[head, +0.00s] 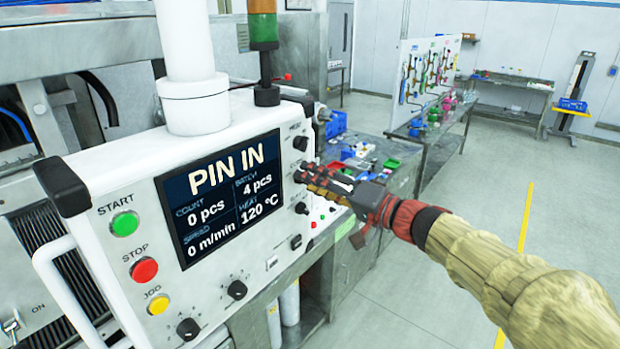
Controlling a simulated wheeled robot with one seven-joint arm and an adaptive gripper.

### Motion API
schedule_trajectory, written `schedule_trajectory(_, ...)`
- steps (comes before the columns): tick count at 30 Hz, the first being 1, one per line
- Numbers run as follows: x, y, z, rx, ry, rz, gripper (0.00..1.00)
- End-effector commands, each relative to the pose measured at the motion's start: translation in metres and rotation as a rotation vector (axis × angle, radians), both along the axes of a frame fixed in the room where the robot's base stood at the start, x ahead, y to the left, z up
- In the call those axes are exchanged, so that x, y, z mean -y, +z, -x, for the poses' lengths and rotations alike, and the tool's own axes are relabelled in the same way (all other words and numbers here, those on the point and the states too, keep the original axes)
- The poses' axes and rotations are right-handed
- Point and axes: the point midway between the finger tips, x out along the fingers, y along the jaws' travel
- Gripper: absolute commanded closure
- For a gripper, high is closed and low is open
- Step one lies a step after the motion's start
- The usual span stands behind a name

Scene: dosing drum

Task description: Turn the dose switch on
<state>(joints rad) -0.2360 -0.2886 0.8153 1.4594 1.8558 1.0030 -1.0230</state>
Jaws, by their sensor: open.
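The white control panel (90,180) stands at the left with its screen (220,195) reading PIN IN. My gripper (304,173) is open, with its fingertips close to the panel's right edge, just right of the screen. Whether they touch the panel I cannot tell. A black knob (300,143) sits above the fingertips and another dark control (301,208) sits below them. A dark rocker-like control (296,242) is lower down. No label reading "dose" is legible, and my gripper hides the part of the panel behind it, so I cannot tell which one is the dose switch.
Green start (124,223), red stop (144,269) and yellow jog (158,304) buttons line the panel's left side. Black knobs (237,290) sit along the bottom. The floor at right is open.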

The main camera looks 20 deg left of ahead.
Motion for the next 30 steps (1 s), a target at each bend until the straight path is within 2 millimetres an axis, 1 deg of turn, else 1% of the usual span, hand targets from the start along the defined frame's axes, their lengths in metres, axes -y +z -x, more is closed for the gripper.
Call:
schedule_trajectory(1, -0.0048, 0.0004, -0.0018, -0.001, 0.001, 0.0, 0.56)
schedule_trajectory(4, -0.0096, 0.0007, -0.0038, -0.001, 0.0, -0.001, 0.56)
schedule_trajectory(13, -0.0111, 0.0002, -0.0045, -0.001, -0.001, -0.001, 0.57)
schedule_trajectory(30, -0.0109, -0.0001, -0.0046, -0.001, 0.0, 0.0, 0.89)
